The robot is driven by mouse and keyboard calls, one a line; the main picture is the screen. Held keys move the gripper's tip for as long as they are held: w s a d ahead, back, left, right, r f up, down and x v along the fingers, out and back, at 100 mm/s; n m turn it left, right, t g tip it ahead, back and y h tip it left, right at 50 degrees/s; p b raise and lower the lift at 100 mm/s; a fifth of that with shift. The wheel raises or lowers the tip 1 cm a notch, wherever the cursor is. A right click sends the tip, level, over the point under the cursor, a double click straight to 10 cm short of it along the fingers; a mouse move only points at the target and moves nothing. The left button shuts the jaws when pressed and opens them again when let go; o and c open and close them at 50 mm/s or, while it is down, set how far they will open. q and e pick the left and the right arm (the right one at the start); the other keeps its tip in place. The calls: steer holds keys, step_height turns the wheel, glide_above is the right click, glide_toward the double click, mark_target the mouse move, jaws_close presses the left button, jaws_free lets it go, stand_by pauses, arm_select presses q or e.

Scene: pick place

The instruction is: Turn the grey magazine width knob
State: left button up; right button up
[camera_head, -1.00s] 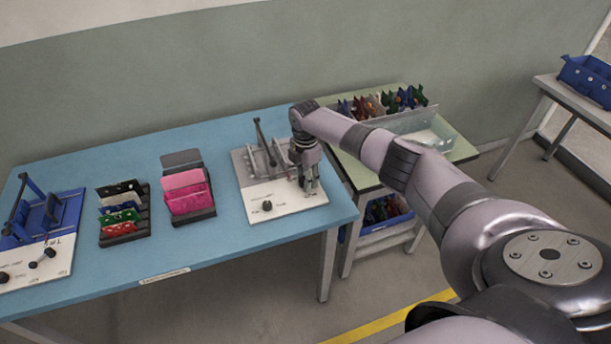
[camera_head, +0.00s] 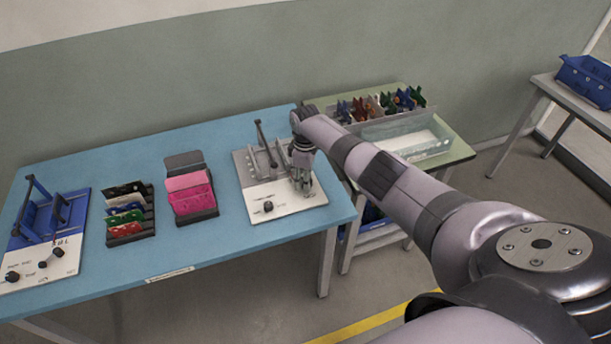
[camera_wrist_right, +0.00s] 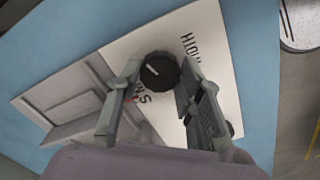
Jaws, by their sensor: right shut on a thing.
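The grey magazine fixture (camera_head: 242,163) sits at the right end of the blue table, with a white front panel (camera_head: 290,203). My right gripper (camera_head: 302,187) points down over the right part of this panel and hides what is under it in the head view. In the right wrist view, a dark round knob (camera_wrist_right: 159,70) with a pale pointer line stands on the lettered panel. My right gripper (camera_wrist_right: 156,80) is shut on this knob, one finger on each side. A second dark knob (camera_head: 268,207) shows on the panel's left part. My left gripper is not in view.
A blue fixture (camera_head: 75,205) with its own knobs stands at the table's left end. Racks with coloured plates (camera_head: 135,238) and pink plates (camera_head: 190,185) stand between the fixtures. A green-topped table (camera_head: 455,153) with bins adjoins at the right. The fixture's upright lever (camera_head: 262,137) stands near my gripper.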

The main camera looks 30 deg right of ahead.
steer(key=m+p, duration=0.1)
steer(key=m, duration=0.3)
steer(key=shift+r+m, duration=0.1)
steer(key=shift+m, duration=0.2)
steer(key=m+p, duration=0.1)
steer(key=m, duration=0.4)
steer(key=m+p, duration=0.1)
steer(key=m, duration=0.4)
steer(key=shift+m, duration=0.4)
steer(key=m, duration=0.4)
steer(key=shift+d+m, duration=0.1)
steer(key=shift+m, duration=0.2)
steer(key=m, duration=0.4)
steer(key=shift+m+p, duration=0.3)
steer(key=shift+p, duration=0.1)
steer(key=m, duration=0.9)
steer(key=shift+m, duration=3)
